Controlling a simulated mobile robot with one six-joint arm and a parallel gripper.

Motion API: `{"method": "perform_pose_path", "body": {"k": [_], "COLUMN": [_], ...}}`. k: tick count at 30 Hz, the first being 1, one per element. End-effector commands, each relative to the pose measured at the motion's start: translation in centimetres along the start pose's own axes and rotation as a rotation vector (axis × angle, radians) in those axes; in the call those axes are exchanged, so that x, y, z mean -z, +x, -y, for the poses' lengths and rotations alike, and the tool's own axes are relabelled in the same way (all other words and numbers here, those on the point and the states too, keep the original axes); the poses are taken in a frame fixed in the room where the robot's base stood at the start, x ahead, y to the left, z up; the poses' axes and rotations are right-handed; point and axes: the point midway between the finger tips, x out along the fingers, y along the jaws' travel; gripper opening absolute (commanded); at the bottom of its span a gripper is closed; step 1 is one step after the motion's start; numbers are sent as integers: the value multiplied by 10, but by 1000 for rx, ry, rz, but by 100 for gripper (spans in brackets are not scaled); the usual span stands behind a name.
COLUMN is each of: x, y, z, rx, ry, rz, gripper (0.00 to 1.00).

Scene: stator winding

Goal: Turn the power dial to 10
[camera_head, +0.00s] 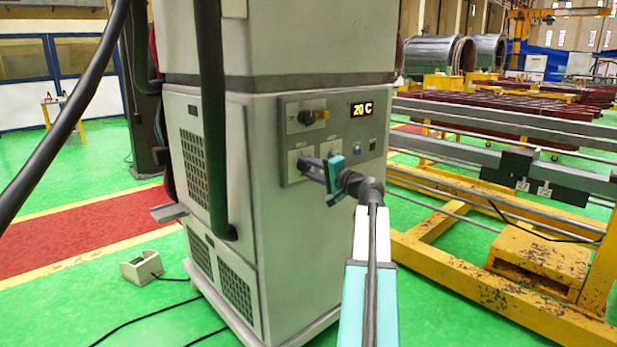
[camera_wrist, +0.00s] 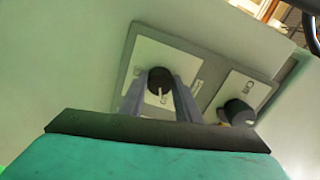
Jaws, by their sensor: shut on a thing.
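A round black dial (camera_wrist: 160,80) on a white label plate shows in the wrist view, with a white pointer line directed toward the bottom of the picture. My gripper (camera_wrist: 160,92) is shut on this dial, one grey finger on each side. The numbers on the plate are too small to read. In the head view my gripper (camera_head: 308,165) reaches the lower left of the control panel (camera_head: 289,135), and its fingers hide the dial. A second black dial (camera_wrist: 237,112) on its own plate sits to the right in the wrist view, apart from my fingers.
The panel is on a grey cabinet (camera_head: 270,215). A thick black pipe (camera_head: 212,130) hangs at the left. A yellow frame (camera_head: 480,280) stands at the right.

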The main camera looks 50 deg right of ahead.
Motion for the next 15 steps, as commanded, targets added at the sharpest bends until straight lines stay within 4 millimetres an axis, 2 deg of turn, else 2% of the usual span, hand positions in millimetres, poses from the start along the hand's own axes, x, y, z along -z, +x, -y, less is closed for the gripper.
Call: {"method": "perform_pose_path", "body": {"k": [15], "x": [-1], "y": [0], "z": [0], "rx": [-1], "ry": [-90], "rz": [2], "gripper": [8]}}
